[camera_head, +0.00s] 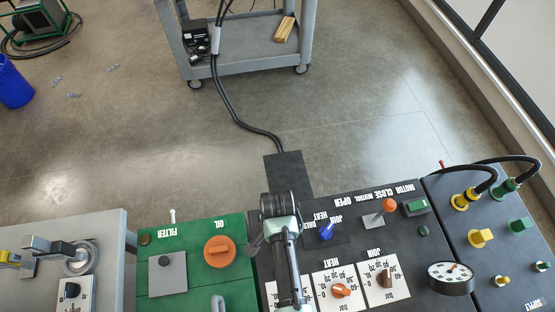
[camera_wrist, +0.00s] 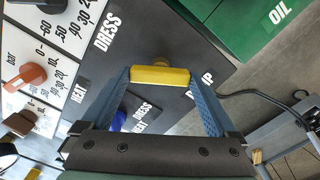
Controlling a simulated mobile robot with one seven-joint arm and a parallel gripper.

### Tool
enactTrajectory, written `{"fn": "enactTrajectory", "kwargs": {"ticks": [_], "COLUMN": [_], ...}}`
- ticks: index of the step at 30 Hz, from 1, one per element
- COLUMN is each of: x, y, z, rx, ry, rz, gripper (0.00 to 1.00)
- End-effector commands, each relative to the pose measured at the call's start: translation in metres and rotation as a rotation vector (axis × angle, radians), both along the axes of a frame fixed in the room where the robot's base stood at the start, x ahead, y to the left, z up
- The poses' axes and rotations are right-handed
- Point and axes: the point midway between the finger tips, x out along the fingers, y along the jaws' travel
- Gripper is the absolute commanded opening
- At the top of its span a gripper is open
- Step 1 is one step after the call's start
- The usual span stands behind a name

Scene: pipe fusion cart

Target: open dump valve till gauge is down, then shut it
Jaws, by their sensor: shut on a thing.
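The dump valve's yellow handle (camera_wrist: 160,76) sits on the dark panel in the wrist view, with a brass-coloured stem end showing just above it. The word beside it is partly covered, with only its ends showing. My gripper (camera_wrist: 160,80) has its two blue fingers on either end of the yellow handle, shut on it. In the head view my arm covers the handle and my fingertips. The round gauge (camera_head: 450,278) stands at the right of the dark panel in the head view. Its face is small and slanted, so I cannot read the needle.
Close by are a blue handle (camera_head: 326,230), an orange-knobbed lever (camera_head: 389,206) and orange and brown dials (camera_head: 341,291). A green panel (camera_head: 190,237) with an orange knob lies left. Hoses (camera_head: 510,162) arch at the right. A grey cart (camera_head: 240,60) stands beyond on open floor.

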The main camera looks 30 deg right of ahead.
Motion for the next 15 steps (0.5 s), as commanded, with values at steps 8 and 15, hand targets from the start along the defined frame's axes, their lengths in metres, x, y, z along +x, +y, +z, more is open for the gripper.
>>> {"fn": "enactTrajectory", "kwargs": {"ticks": [8,15], "x": [0.0003,0.0004], "y": [-0.0003,-0.0001], "z": [0.0025,0.0021], "rx": [0.000,0.000], "ry": [0.000,0.000], "rz": [0.261,0.490], "gripper": [0.38,0.38]}}
